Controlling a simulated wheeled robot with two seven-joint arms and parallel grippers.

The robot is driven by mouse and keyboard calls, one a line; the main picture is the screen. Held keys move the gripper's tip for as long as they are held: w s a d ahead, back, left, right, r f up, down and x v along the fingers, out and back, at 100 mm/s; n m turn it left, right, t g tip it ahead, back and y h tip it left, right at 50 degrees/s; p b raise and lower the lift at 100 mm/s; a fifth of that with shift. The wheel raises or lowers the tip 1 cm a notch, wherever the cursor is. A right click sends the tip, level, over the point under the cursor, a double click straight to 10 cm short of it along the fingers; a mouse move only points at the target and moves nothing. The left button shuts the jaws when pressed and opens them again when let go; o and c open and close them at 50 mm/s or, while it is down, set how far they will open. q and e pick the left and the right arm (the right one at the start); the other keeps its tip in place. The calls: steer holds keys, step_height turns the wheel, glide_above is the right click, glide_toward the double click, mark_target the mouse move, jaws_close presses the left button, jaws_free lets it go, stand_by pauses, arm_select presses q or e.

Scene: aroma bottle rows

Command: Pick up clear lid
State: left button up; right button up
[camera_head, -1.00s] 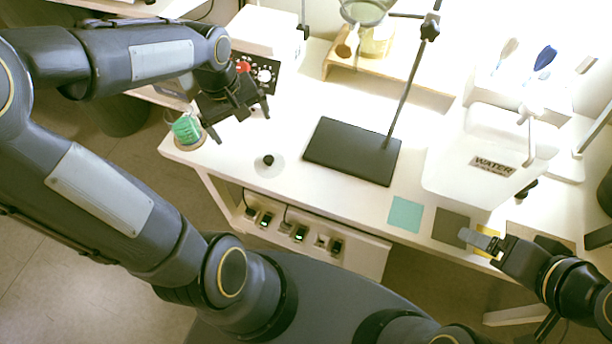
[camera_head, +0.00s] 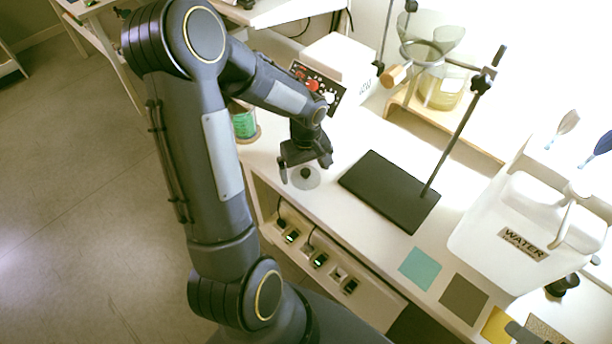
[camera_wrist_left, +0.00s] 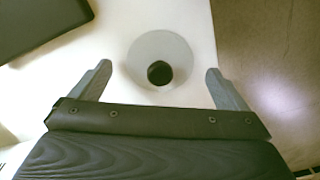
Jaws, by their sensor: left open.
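The clear lid (camera_head: 309,183) is a round, see-through disc with a black knob (camera_head: 305,173). It lies on the white table near its front left edge. My left gripper (camera_head: 305,174) is above the lid, open and empty. In the left wrist view the lid (camera_wrist_left: 165,52) and its black knob (camera_wrist_left: 159,73) are centred between the open fingers of the left gripper (camera_wrist_left: 158,82), a little beyond the fingertips. In the head view the gripper partly covers the lid. A grey piece of my right gripper (camera_head: 522,332) shows at the bottom right edge; its jaw state is unclear.
A green-filled jar (camera_head: 244,124) stands behind my left arm. A black stand base with a rod (camera_head: 390,190) lies right of the lid. A hotplate-like device (camera_head: 335,75) stands behind. A white WATER container (camera_head: 520,235) is at right. The table's front edge (camera_head: 262,180) is close to the lid.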

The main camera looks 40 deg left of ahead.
arm_select(q)
steer(key=shift+f, duration=0.5)
steer(key=c, duration=1)
steer(key=shift+r, duration=0.1)
